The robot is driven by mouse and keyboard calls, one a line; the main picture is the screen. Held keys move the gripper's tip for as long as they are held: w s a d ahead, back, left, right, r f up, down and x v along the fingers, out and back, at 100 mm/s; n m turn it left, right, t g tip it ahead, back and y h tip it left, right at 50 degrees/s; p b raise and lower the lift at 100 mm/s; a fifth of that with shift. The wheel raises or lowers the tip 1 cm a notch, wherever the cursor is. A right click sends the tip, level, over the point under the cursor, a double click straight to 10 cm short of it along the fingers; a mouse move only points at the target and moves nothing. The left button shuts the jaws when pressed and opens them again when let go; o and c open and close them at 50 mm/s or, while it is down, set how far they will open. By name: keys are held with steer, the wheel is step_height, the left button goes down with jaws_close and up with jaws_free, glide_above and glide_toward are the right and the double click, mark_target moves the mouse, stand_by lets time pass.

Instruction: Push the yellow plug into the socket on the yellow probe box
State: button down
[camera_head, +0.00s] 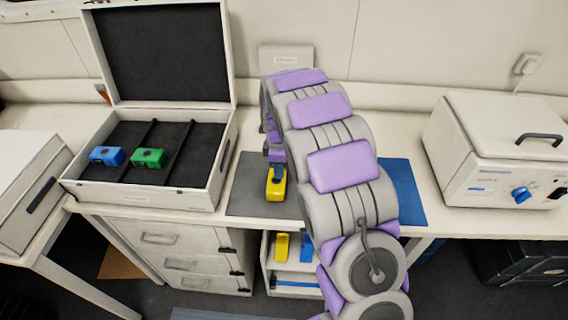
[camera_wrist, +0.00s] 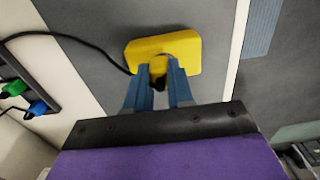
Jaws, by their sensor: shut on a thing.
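The yellow probe box (camera_head: 275,190) lies on the grey mat below my gripper. It also shows in the wrist view (camera_wrist: 188,48), just beyond my fingertips. My gripper (camera_wrist: 159,72) points down at the box, its blue-grey fingers shut on the yellow plug (camera_wrist: 157,66). The plug is at the near side of the box and seems to touch it. The socket is hidden, so I cannot tell how deep the plug sits. In the head view my gripper (camera_head: 277,172) is partly hidden by my arm.
An open case (camera_head: 150,196) at left holds a blue box (camera_head: 107,156) and a green box (camera_head: 149,158). A black cable (camera_wrist: 75,38) curves across the grey mat (camera_head: 245,190). A blue mat (camera_head: 405,190) and a white instrument (camera_head: 495,150) are at right.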

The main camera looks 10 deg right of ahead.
steer(key=a, duration=0.3)
steer(key=shift+a+f, duration=0.1)
steer(key=shift+a, duration=0.05)
steer(key=shift+d, duration=1.95)
steer(key=shift+a, duration=2.5)
steer(key=shift+d+p, duration=0.6)
steer(key=shift+d, duration=1.45)
steer(key=shift+a, duration=0.35)
steer(key=shift+d+f, duration=0.25)
steer(key=shift+f, duration=0.1)
steer(key=shift+s+a+f, duration=0.1)
steer(key=shift+a+f, duration=0.05)
steer(key=shift+f, duration=0.15)
